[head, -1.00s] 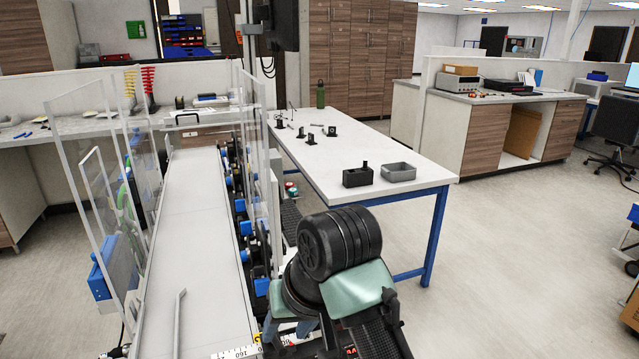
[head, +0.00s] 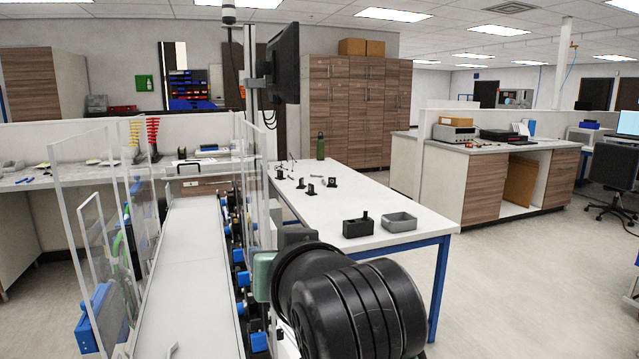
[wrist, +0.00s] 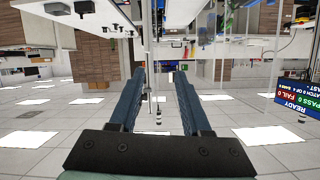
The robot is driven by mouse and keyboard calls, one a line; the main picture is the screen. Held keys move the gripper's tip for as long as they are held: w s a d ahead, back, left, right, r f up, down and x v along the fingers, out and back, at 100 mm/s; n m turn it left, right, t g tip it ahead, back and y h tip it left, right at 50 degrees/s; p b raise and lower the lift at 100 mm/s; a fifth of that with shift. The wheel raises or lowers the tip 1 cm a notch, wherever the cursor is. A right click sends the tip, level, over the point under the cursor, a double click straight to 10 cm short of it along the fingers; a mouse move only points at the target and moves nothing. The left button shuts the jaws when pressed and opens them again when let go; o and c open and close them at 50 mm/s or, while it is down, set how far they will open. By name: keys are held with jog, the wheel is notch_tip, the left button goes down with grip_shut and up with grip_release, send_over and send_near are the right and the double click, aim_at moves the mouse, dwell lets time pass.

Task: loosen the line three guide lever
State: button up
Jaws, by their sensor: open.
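The white conveyor belt (head: 186,262) runs away from me at the left in the head view. A row of blue fittings (head: 243,280) lines its right side, partly behind clear panels and my arm. I cannot tell which part, if any, is the line three guide lever. A small light bar end (head: 172,350) shows at the bottom of the belt. In the wrist view my gripper (wrist: 158,85) has its two dark blue fingers spread apart with nothing between them. The wrist picture looks upside down. In the head view my arm hides the gripper.
Clear upright panels (head: 88,215) stand along the belt's left side.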

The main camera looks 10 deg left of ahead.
jog(key=s+d+r+t, duration=0.1)
jog(key=d+r+t, duration=0.2)
jog(key=r+t, duration=0.1)
jog(key=s+d+r+m+t+b, duration=0.1)
jog(key=s+d+r+t, duration=0.1)
jog(key=r, duration=0.5)
jog(key=shift+d+m+t, duration=0.3)
jog(key=shift+d+t, duration=0.35)
jog(key=shift+t, duration=0.25)
